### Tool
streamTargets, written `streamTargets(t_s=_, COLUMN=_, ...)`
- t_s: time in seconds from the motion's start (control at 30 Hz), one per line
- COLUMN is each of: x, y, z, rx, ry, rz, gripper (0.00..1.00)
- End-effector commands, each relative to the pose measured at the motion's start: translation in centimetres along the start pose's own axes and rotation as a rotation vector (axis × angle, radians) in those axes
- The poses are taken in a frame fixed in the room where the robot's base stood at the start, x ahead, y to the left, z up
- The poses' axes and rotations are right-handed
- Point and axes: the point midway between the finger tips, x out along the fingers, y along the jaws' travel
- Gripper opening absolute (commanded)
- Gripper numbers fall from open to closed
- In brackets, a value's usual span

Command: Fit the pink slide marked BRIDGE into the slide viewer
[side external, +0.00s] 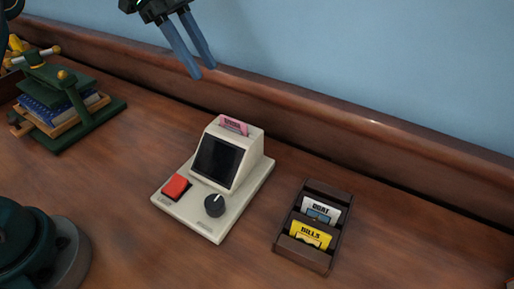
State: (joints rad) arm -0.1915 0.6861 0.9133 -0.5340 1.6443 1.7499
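The pink slide (235,125) stands in the slot on top of the slide viewer (230,170), with its upper part showing above the slot. Its dark lettering is too small to read surely. The viewer is cream, with a dark blank screen, a red button (176,187) and a black knob (214,205). My gripper (202,72) is above and behind the viewer, up and left of the pink slide and apart from it. Its two blue fingers are parted with nothing between them.
A dark wood rack (303,262) right of the viewer holds a white slide marked BOAT (321,211) and a yellow slide marked HILLS (310,234). A green book press (68,100) with books stands at the far left. A raised wood ledge (340,125) runs behind.

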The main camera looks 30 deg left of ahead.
Motion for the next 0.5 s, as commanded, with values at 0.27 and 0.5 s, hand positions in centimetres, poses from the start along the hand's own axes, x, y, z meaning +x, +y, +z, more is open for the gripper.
streamTargets(t_s=0.27, x=-1.4, y=0.1, z=0.0, rx=-0.008, ry=-0.004, rz=-0.003, gripper=0.34)
streamTargets(t_s=0.5, x=-2.7, y=2.4, z=-1.1, rx=-0.250, ry=-0.084, rz=-0.079, gripper=0.34)
